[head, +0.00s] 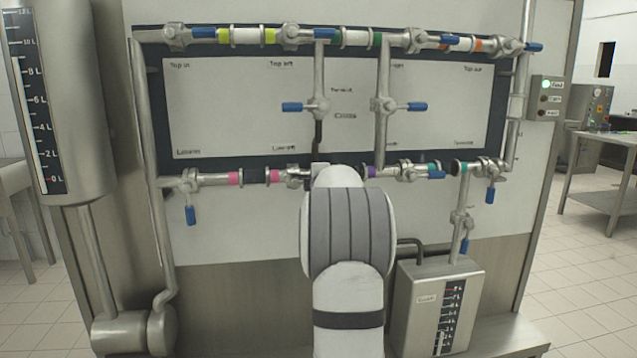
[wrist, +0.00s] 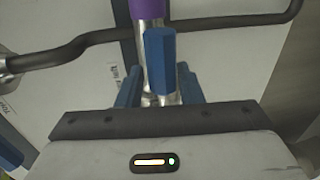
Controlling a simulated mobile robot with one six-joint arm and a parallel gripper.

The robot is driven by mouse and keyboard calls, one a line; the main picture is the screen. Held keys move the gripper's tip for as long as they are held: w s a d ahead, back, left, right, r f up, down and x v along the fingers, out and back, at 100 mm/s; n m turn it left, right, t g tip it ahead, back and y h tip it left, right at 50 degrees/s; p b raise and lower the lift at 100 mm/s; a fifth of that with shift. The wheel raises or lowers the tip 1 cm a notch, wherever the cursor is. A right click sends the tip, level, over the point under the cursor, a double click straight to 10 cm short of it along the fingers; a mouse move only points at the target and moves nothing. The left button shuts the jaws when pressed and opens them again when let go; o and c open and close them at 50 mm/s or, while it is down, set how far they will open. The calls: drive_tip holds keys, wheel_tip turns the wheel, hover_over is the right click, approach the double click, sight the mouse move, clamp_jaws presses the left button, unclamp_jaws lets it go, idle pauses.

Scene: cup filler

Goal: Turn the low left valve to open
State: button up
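The low left valve (head: 293,175) sits on the lower pipe, beside the "Low left" label; my arm hides part of it and its handle in the head view. In the wrist view, a blue handle (wrist: 160,62) stands in front of a metal pipe and seems to lie roughly along it, below a purple band (wrist: 147,8). My gripper (wrist: 160,87) has one blue finger on each side of this handle. Narrow gaps show between fingers and handle, so it looks open around it. Finger contact deeper down is hidden. My gripper is hidden behind my arm in the head view.
A dark bent pipe (wrist: 90,42) crosses behind the handle in the wrist view. Another blue handle (wrist: 9,150) shows at its lower left. In the head view, neighbouring valves carry blue handles (head: 191,215) and (head: 436,172). A tank (head: 437,300) stands low on the right.

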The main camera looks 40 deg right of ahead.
drive_tip(key=shift+o, duration=1)
drive_tip(key=shift+s+d+f, duration=0.1)
drive_tip(key=shift+d, duration=0.15)
drive_tip(key=shift+s, duration=0.1)
drive_tip(key=v, duration=0.7)
drive_tip(key=shift+s+a, duration=0.2)
drive_tip(key=shift+a, duration=0.1)
